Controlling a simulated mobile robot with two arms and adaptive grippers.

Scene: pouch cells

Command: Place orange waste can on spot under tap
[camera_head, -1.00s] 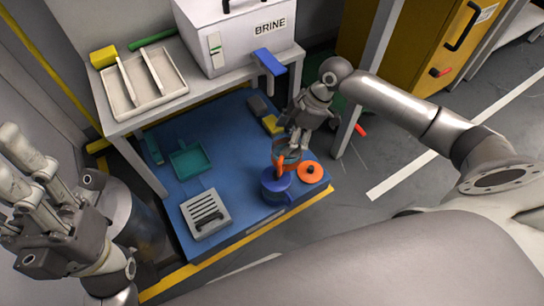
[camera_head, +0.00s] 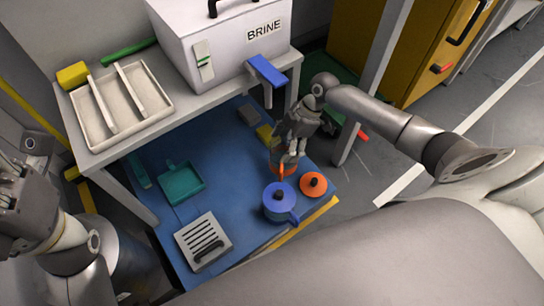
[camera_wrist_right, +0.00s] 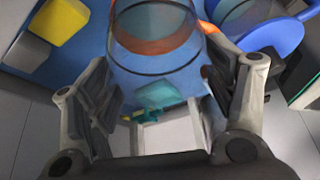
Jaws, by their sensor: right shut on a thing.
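The orange waste can (camera_head: 283,168) is at my right gripper's (camera_head: 288,148) fingertips, over the blue mat (camera_head: 227,178) and just behind the blue lidded pot (camera_head: 280,202). In the right wrist view it shows as a see-through round vessel with an orange band (camera_wrist_right: 155,45), between the two fingers. I cannot tell whether its base touches the mat. The blue tap (camera_head: 267,70) sticks out from the white box marked BRINE (camera_head: 225,45) on the bench. The spot under the tap is not clear to see. My left gripper (camera_head: 25,205) is at the left edge, partly cut off.
An orange lid (camera_head: 313,185) lies right of the pot. A teal dustpan (camera_head: 181,183), a slotted grey block (camera_head: 203,241) and a yellow block (camera_head: 265,133) are on the mat. A bench leg (camera_head: 352,130) stands right of my right gripper. A divided tray (camera_head: 120,103) is on the bench.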

